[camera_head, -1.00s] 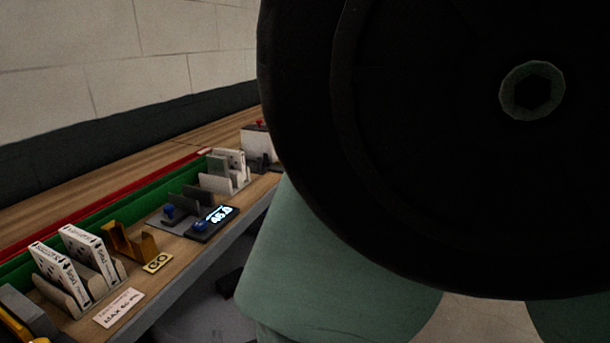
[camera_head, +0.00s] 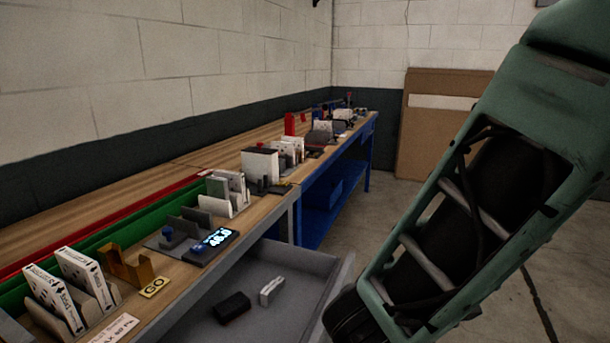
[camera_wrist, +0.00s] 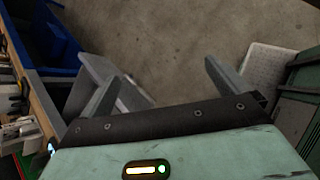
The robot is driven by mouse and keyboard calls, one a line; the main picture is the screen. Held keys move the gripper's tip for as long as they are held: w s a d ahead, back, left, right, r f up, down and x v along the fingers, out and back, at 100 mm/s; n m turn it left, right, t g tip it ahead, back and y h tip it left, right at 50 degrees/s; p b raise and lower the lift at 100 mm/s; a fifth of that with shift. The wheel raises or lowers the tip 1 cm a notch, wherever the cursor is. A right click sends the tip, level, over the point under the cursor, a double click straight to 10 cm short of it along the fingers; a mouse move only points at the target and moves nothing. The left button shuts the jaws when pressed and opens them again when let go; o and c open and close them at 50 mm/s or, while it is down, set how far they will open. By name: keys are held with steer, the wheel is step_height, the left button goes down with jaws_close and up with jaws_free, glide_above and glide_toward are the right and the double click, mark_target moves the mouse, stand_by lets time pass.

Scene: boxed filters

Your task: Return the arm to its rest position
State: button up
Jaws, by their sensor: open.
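My gripper (camera_wrist: 160,88) shows in the wrist view with its two grey fingers spread wide and nothing between them. It points out over the bare concrete floor (camera_wrist: 180,40). The workbench is at the left edge of that view, apart from the fingers. In the head view my green arm crosses the right side, clear of the wooden workbench (camera_head: 272,207). My gripper is not visible in the head view.
White boxes (camera_head: 85,277) stand in holders on the bench, near a lit display (camera_head: 218,237). An open grey drawer (camera_head: 318,262) below holds a black block (camera_head: 232,307) and a pale block (camera_head: 271,291). A blue bench (camera_head: 345,165) stands behind. Floor beyond is free.

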steer(key=s+r+m+g+y, duration=0.4)
steer(key=s+m+g+y, duration=0.2)
steer(key=s+m, duration=0.5)
steer(key=a+m, duration=0.1)
steer(key=m, duration=0.3)
steer(key=shift+s, duration=0.15)
